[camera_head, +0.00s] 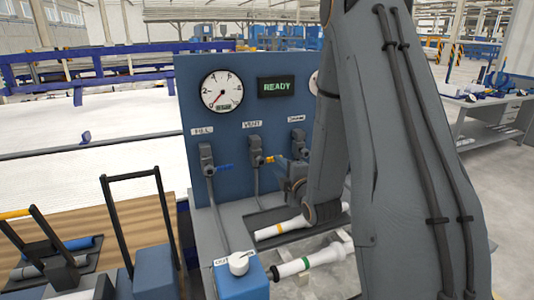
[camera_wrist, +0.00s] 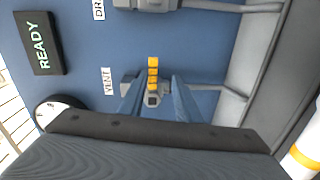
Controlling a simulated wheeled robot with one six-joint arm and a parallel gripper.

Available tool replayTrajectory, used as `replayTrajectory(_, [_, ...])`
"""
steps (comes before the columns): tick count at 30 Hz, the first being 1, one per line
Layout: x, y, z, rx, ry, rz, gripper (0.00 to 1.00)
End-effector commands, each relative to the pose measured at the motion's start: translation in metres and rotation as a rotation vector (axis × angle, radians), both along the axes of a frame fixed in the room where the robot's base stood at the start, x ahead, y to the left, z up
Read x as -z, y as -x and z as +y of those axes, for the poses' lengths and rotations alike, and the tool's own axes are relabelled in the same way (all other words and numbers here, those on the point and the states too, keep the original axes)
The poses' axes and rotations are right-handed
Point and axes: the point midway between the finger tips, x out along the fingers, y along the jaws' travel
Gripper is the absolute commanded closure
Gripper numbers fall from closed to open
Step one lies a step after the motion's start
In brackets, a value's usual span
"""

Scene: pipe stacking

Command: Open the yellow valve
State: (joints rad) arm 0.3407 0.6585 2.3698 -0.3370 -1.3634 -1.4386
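The yellow valve handle (camera_head: 265,160) sits on the grey VENT valve (camera_head: 255,150) on the blue panel and points sideways to the right. In the wrist view the yellow handle (camera_wrist: 153,72) shows between and beyond the fingertips of my gripper (camera_wrist: 153,88). The two fingers are spread apart, with a gap on each side of the handle, and no contact is visible. In the head view my gripper (camera_head: 279,172) is just right of and below the handle. My arm hides part of the panel's right side.
A FILL valve with a blue handle (camera_head: 224,168) is to the left, and another valve (camera_head: 298,142) is close on the right. The display (camera_head: 279,86) reads READY. White pipes (camera_head: 282,227) lie below. A blue box with a white knob (camera_head: 238,263) stands in front.

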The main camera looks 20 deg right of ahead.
Motion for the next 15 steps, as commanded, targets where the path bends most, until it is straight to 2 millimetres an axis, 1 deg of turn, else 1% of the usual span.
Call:
replayTrajectory(3, [-0.003, 0.0, -0.005, -0.008, 0.061, -0.064, 0.7])
replayTrajectory(8, [-0.008, -0.003, -0.005, -0.014, 0.095, -0.1, 0.7])
replayTrajectory(11, [-0.009, -0.013, -0.005, -0.016, 0.098, -0.103, 0.7])
replayTrajectory(15, [-0.009, -0.035, -0.004, -0.016, 0.097, -0.103, 0.7])
